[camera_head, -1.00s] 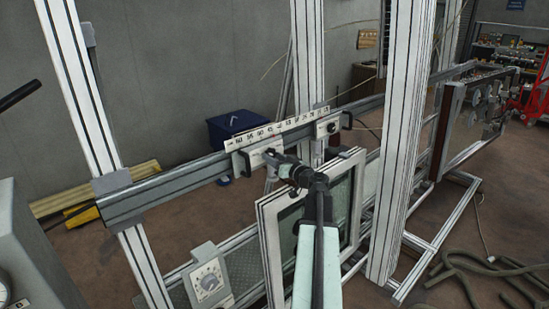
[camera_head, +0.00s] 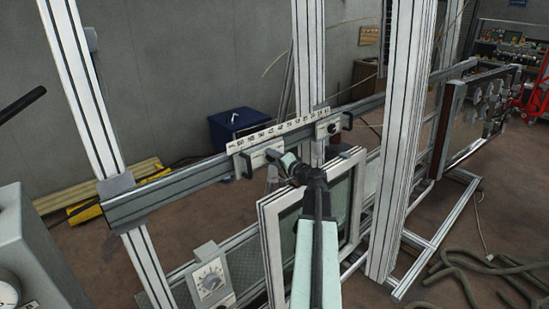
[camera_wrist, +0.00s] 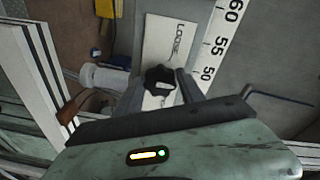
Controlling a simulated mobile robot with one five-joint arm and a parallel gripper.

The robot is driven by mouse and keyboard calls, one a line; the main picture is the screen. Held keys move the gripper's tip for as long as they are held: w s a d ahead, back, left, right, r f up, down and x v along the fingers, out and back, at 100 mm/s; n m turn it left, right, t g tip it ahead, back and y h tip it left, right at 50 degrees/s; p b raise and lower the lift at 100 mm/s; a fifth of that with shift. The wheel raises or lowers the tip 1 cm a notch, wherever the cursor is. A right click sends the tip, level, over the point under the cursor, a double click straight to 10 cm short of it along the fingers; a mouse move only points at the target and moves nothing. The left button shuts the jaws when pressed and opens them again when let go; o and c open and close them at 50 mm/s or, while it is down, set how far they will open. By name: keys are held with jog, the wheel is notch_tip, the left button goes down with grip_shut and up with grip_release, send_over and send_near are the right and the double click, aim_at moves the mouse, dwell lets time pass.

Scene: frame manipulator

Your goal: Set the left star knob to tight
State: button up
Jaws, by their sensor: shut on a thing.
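The left star knob (camera_wrist: 159,80) is black and lobed. It sits on a pale plate (camera_wrist: 168,35) whose lettering seems to read LOOSE, beside the knob in the wrist view. My gripper (camera_wrist: 160,88) is shut on the knob, with one finger at each side. In the head view my gripper (camera_head: 272,155) reaches the left carriage plate (camera_head: 247,160) on the long rail, and it hides the knob there. The knob's exact pointing is hard to read.
A white numbered scale (camera_head: 280,128) runs along the rail (camera_head: 160,190). A second carriage with a dark knob (camera_head: 332,128) is to the right. A framed window panel (camera_head: 270,225) stands below my arm, and a thick white upright (camera_head: 395,150) stands to its right.

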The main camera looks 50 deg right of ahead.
jog(key=shift+d+r+m+g+y+p, duration=0.1)
jog(key=shift+m+y+p, duration=0.3)
jog(key=shift+m, duration=1.85)
jog(key=shift+r+m+g+y+p, duration=0.1)
jog(key=shift+m+y+p, duration=0.3)
jog(key=shift+m, duration=1.9)
jog(key=shift+d+r+m+g+y+p, duration=0.1)
jog(key=shift+m+y+p, duration=0.3)
jog(key=shift+m, duration=1.85)
jog(key=o, duration=1.4)
jog(key=shift+c, duration=0.2)
